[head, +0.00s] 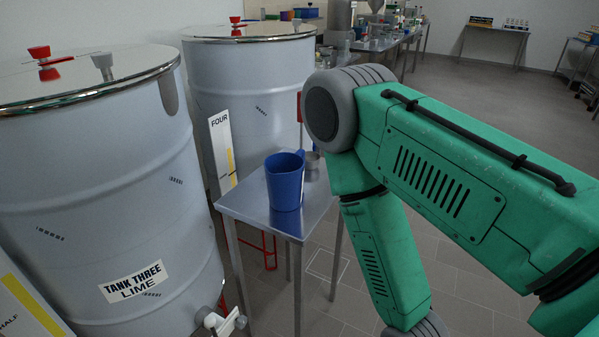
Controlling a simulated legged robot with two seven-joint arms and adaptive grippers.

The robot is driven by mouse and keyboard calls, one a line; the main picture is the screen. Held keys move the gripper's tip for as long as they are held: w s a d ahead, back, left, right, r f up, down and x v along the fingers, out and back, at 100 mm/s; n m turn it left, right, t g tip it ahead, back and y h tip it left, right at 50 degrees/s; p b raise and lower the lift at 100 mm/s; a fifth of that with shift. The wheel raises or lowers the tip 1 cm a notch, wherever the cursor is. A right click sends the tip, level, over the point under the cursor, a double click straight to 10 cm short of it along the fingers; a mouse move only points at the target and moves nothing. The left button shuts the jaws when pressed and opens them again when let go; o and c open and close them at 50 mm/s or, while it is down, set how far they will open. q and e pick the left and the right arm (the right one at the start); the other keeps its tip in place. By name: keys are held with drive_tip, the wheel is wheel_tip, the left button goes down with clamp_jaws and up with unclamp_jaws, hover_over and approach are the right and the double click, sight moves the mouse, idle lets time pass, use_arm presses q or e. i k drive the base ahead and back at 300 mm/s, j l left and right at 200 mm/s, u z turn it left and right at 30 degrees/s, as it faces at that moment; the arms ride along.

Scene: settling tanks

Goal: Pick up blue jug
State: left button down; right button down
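The blue jug (285,183) stands upright on a small steel table (240,205) in the middle of the head view. Its handle shows at its upper right side. My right arm comes in from the right, green with a grey joint, and bends down to the right of the jug, apart from it in the picture. My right gripper is below the frame's lower edge. My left arm and gripper do not show.
A small metal cup (312,167) stands close behind the jug. Large tanks, tank three (100,190) and tank four (250,95), stand left of and behind the table. Benches with equipment (375,42) line the back. Open tiled floor lies at the right.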

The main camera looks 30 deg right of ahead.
sight(290, 178)
drive_tip(key=z, duration=0.85)
